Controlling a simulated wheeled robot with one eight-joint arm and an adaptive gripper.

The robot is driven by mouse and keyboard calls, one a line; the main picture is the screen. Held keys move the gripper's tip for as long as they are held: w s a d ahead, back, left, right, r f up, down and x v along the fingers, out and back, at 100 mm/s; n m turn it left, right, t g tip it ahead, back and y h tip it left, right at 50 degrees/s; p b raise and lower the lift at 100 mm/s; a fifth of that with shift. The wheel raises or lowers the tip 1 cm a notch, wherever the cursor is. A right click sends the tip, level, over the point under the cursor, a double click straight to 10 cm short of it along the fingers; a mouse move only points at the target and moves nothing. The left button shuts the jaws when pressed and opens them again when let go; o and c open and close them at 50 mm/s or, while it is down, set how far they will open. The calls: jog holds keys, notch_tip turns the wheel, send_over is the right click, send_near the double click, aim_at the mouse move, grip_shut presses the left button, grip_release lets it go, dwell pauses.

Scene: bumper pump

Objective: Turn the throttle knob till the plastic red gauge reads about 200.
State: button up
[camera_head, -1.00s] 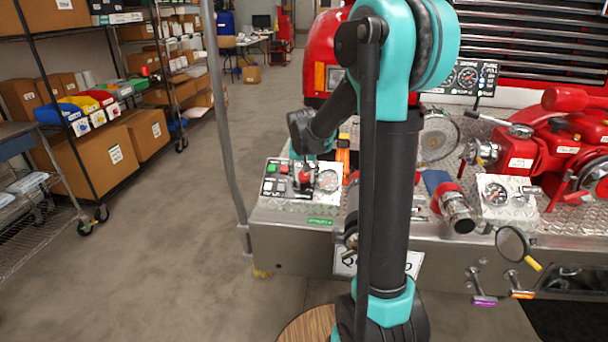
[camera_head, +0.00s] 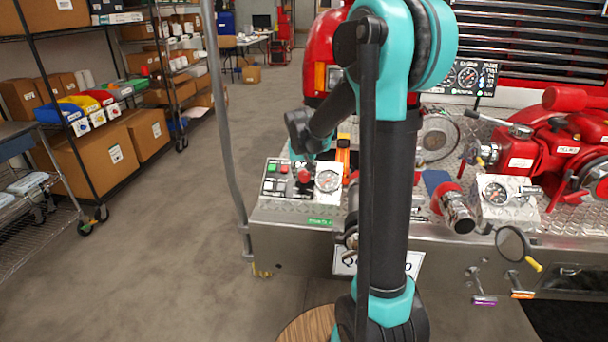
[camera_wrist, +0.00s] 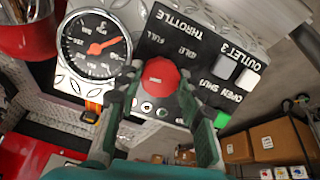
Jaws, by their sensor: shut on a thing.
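The throttle knob (camera_wrist: 160,78) is red and round on a black panel lettered THROTTLE. In the wrist view the fingers of my gripper (camera_wrist: 160,84) are on either side of it, shut on it. The gauge (camera_wrist: 92,46), with a black face, pale rim and orange-red needle, is left of the knob. Its needle points right and slightly up in this upside-down view; the small numbers are hard to read. In the head view the knob (camera_head: 304,175) and gauge (camera_head: 327,180) sit on the panel at the bumper's left end; my gripper (camera_head: 303,158) comes down from above.
A grey pole (camera_head: 228,140) stands close to the panel's left. Pump fittings and another gauge (camera_head: 495,193) lie right on the bumper (camera_head: 300,234). Shelves with boxes (camera_head: 90,120) line the left; the floor between is clear.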

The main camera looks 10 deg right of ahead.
jog(key=o, duration=1.1)
jog(key=shift+o, duration=0.2)
jog(key=v, duration=1.2)
